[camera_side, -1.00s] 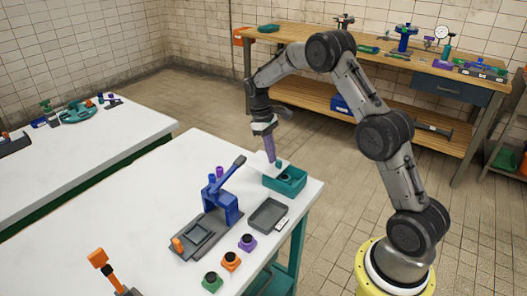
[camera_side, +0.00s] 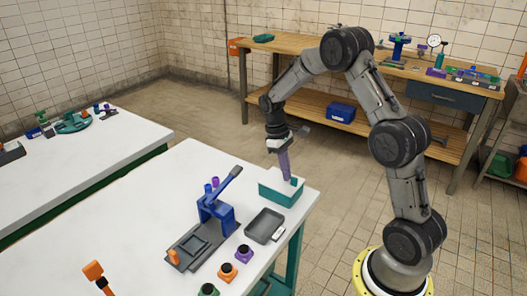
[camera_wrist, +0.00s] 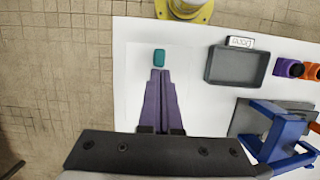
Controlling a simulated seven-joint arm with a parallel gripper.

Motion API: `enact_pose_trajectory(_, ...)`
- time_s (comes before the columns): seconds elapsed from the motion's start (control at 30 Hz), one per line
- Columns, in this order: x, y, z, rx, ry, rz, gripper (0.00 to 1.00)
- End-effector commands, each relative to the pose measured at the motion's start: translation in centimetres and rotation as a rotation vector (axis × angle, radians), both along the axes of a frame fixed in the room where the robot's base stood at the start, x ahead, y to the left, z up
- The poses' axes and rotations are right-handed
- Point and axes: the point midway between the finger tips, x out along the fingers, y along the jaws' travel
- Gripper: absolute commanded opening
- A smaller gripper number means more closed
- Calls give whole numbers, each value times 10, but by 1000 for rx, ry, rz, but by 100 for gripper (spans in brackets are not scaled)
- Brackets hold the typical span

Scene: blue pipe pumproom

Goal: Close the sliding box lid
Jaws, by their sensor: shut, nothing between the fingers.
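The teal box (camera_side: 279,196) stands on the white table near its far right corner. Its white sliding lid (camera_side: 272,182) lies across the top, and no opening shows in the side view. A small teal knob (camera_side: 294,181) stands up from the lid; it also shows in the wrist view (camera_wrist: 158,56). My gripper (camera_side: 287,179) points down with its purple fingers together and empty. The fingertips (camera_wrist: 160,72) are right beside the knob; I cannot tell whether they touch it. In the wrist view the lid hides the box's inside.
A grey tray (camera_side: 265,226) lies just in front of the box. A blue lever press (camera_side: 214,212) stands left of it. Purple (camera_side: 244,252) and orange (camera_side: 228,271) button blocks sit near the table's front right edge. The table's left part is mostly clear.

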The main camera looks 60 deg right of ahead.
Motion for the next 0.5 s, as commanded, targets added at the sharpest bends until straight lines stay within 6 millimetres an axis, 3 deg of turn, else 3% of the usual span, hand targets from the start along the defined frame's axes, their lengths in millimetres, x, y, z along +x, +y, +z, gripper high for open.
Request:
enact_pose_trajectory(0.2, 38, 0, -1, -2, -10, 3, 0)
enact_pose_trajectory(0.5, 54, 0, 64, -3, -17, 1, 0)
